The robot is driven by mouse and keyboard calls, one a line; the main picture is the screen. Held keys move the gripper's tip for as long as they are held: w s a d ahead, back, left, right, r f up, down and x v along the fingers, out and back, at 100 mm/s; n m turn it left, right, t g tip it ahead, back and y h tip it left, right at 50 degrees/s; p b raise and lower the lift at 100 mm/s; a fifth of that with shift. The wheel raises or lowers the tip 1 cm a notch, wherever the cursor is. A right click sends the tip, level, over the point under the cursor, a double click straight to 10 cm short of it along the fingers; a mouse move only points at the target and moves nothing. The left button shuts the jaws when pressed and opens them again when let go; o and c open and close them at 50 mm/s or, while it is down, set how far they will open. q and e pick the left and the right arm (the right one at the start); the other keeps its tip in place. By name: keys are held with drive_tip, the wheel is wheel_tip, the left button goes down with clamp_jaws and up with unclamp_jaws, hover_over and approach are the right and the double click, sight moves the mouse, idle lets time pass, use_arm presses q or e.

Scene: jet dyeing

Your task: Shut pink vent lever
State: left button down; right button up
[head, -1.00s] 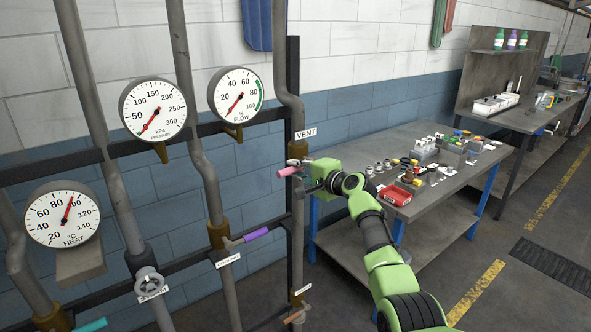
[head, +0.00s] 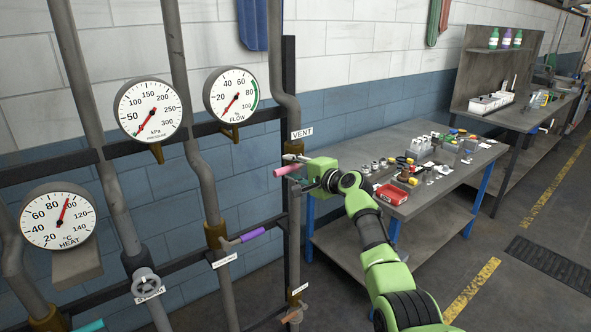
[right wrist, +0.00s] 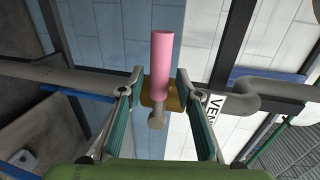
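The pink vent lever (head: 285,170) sits on the vertical pipe below the VENT label (head: 302,133) in the head view. It lies roughly horizontal there, with its pink grip pointing left. My right gripper (head: 294,169) is at the lever, coming from the right. In the right wrist view the pink lever (right wrist: 161,62) stands between the two fingertips of my right gripper (right wrist: 160,76), with a visible gap on each side. The fingers are open and hold nothing. The lever's metal stem and brass fitting show behind the grip.
A purple lever (head: 253,235) and an orange lever (head: 290,315) sit lower on the pipes. Pressure (head: 149,108), flow (head: 232,94) and heat (head: 58,215) gauges hang at left. A workbench (head: 435,205) with a red tray (head: 391,194) and small items stands close right of the pipe.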

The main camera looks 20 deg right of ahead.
drive_tip(key=v, duration=1.2)
idle(0.4)
drive_tip(key=s+f+n+g+h+b, duration=0.1)
drive_tip(key=s+f+g, duration=0.15)
drive_tip(key=f, duration=1.05)
drive_tip(key=s+f+n+g+h+b, duration=0.1)
drive_tip(key=s+f, duration=0.2)
drive_tip(key=f, duration=1)
drive_tip(key=s+f+n+g+h+b, duration=0.1)
drive_tip(key=s+f+g, duration=0.15)
drive_tip(key=f, duration=1.15)
drive_tip(key=s+f+n+g+h, duration=0.1)
drive_tip(key=s+f+n+g, duration=0.15)
drive_tip(key=s+f, duration=1.1)
drive_tip(key=s+a+f+n+g+h+b, duration=0.15)
drive_tip(key=s+f+n, duration=0.35)
drive_tip(key=s+f, duration=1.3)
drive_tip(key=s+a+f+n+g+b, duration=0.1)
drive_tip(key=s+f+n+g, duration=0.1)
drive_tip(key=s, duration=1.2)
drive_tip(key=s+a+f+n+g+b, duration=0.1)
drive_tip(key=s+f+n, duration=0.3)
drive_tip(key=s, duration=1)
wheel_tip(320, 180, down, 2)
drive_tip(key=shift+a+f+g, duration=0.1)
drive_tip(key=shift+a+g, duration=0.3)
drive_tip(key=shift+a, duration=0.3)
